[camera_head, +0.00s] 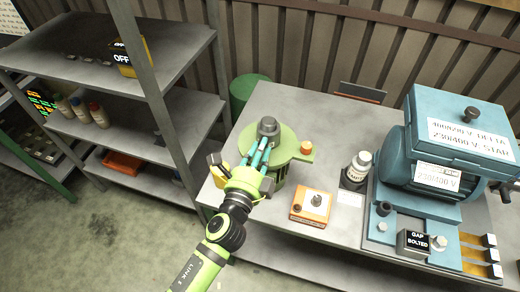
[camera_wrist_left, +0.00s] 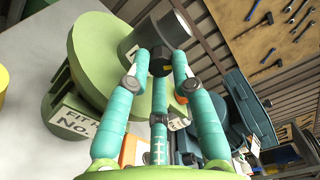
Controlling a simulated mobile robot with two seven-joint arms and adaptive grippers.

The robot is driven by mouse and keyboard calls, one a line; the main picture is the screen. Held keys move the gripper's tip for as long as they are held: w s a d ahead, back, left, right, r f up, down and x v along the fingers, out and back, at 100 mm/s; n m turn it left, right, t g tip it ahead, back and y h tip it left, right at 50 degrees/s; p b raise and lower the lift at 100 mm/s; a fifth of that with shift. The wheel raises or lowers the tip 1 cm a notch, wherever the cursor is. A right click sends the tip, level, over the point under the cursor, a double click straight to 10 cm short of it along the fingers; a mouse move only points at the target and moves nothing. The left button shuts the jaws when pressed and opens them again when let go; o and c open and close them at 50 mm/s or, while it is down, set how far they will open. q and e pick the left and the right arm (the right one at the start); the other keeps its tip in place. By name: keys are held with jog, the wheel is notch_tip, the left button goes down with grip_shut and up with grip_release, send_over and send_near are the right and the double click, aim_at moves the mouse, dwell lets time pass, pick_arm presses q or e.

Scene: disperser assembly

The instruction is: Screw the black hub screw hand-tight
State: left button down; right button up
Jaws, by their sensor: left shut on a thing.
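The disperser is a round green body (camera_head: 292,147) on the grey bench, with a grey hub cylinder (camera_head: 267,124) at its top. In the left wrist view the green disc (camera_wrist_left: 95,55) and the grey hub (camera_wrist_left: 170,27) fill the upper middle. My left gripper (camera_head: 266,142) reaches in over the disperser, its teal fingers closed together at the hub. The left wrist view shows its fingertips (camera_wrist_left: 161,62) around the small black hub screw (camera_wrist_left: 161,67), which sits against the hub and is partly covered by the fingers. My right gripper is in neither view.
An orange box (camera_head: 311,206) with a knob stands to the right in front, beside a grey-white bottle (camera_head: 357,168). A large blue motor (camera_head: 430,160) takes up the bench's right side. A yellow object (camera_head: 218,170) is close left of my gripper. Shelves (camera_head: 150,120) stand left.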

pick_arm(q)
jog(key=c, duration=1.1)
grip_release()
jog(key=shift+o, duration=0.2)
jog(key=shift+s, duration=0.1)
jog(key=v, duration=1.2)
jog(key=s+a+f+n+g+y+b, duration=0.1)
jog(key=s+a+f+n+g+b, duration=0.15)
jog(key=f, duration=0.95)
jog(key=s+a+f+n+g+y+b, duration=0.1)
jog(key=s+a+f+n+g, duration=0.2)
jog(key=f, duration=0.9)
jog(key=s+a+f+n+g+y+b, duration=0.15)
jog(key=f+n, duration=0.25)
jog(key=f, duration=0.8)
jog(key=s+a+f+n+g+y+b, duration=0.1)
jog(key=s+a+f+n+g, duration=0.3)
jog(key=s+f, duration=0.6)
jog(key=s+a+f+n+g+y+b, duration=0.1)
jog(key=s+a+f+n+g, duration=0.4)
jog(key=s+f, duration=0.6)
jog(key=s+a+n+b, duration=0.1)
jog(key=s+a+n, duration=0.1)
jog(key=n, duration=0.1)
jog(key=shift+s+a+f, duration=0.15)
jog(key=shift+s+a, duration=0.15)
